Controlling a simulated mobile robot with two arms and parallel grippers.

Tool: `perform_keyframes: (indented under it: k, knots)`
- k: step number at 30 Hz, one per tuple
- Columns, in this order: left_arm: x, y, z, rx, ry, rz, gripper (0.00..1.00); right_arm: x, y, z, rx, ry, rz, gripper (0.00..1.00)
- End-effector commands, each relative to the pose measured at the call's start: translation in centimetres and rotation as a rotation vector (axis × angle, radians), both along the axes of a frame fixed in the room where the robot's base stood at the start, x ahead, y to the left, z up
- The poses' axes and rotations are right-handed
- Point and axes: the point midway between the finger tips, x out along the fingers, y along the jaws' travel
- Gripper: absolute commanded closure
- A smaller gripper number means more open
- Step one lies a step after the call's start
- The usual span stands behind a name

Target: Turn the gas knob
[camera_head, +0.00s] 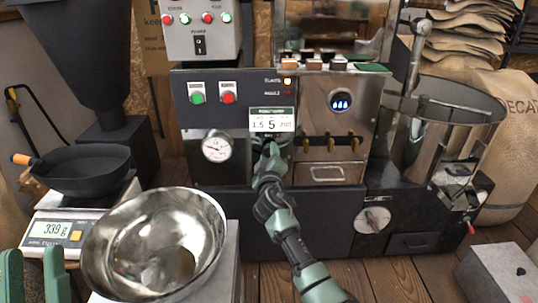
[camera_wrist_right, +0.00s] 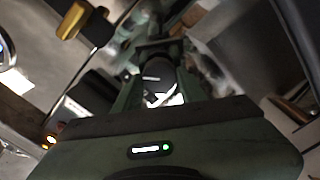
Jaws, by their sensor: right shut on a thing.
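A gauge (camera_head: 216,147) sits left of the right gripper, and brass levers (camera_head: 331,144) sit to its right. A steel bowl (camera_head: 152,240), a scale (camera_head: 58,228) with a black pan (camera_head: 85,172), and a cooling drum (camera_head: 445,130) stand around the roaster.

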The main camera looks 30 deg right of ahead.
Motion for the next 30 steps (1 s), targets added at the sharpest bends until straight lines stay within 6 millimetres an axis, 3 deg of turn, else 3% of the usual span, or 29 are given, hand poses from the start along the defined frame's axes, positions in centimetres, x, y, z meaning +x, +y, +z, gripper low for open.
perform_keyframes:
  k: [6, 7, 9, 21, 30]
  knots:
    - [0.0, 0.0, 0.0, 0.0, 0.0, 0.0, 0.64, 0.0, 0.0, -0.1, 0.001, 0.0, 0.001, 1.0]
    - [0.0, 0.0, 0.0, 0.0, 0.0, 0.0, 0.64, 0.0, 0.0, -0.1, 0.001, 0.0, 0.001, 0.54]
    - [0.0, 0.0, 0.0, 0.0, 0.0, 0.0, 0.64, 0.0, 0.1, -0.1, 0.001, 0.0, 0.001, 0.38]
    - [0.2, 0.0, 0.0, 0.004, 0.012, 0.0, 0.64, -0.4, 0.2, 0.0, 0.003, 0.001, 0.001, 0.38]
    - [3.4, -0.4, -3.9, 0.08, 0.275, 0.016, 0.64, -3.9, 2.0, 0.0, 0.002, 0.003, 0.002, 0.38]
